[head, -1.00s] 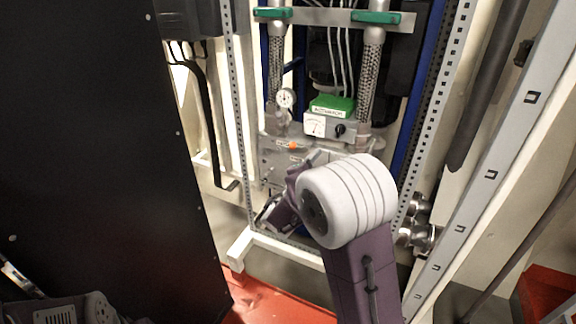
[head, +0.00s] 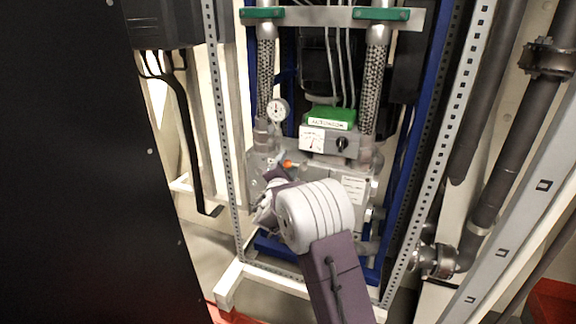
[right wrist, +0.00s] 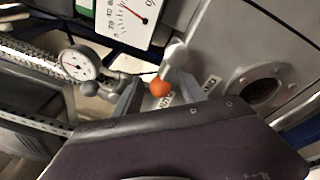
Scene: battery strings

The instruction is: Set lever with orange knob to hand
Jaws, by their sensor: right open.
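The orange knob (head: 287,164) sits on the front of the grey machine, just above my right gripper in the head view. In the right wrist view the orange knob (right wrist: 160,87) is at the end of a short pale grey lever (right wrist: 176,56). My right gripper (right wrist: 158,98) is open, with one grey finger on each side of the knob's lower part in the picture. I cannot tell whether either finger touches it. Two small white labels lie near the knob; the right label (right wrist: 210,82) seems to end in "AND", the other is partly hidden. My left gripper is not in view.
Perforated posts (head: 222,130) frame the machine. A black panel (head: 70,170) fills the left.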

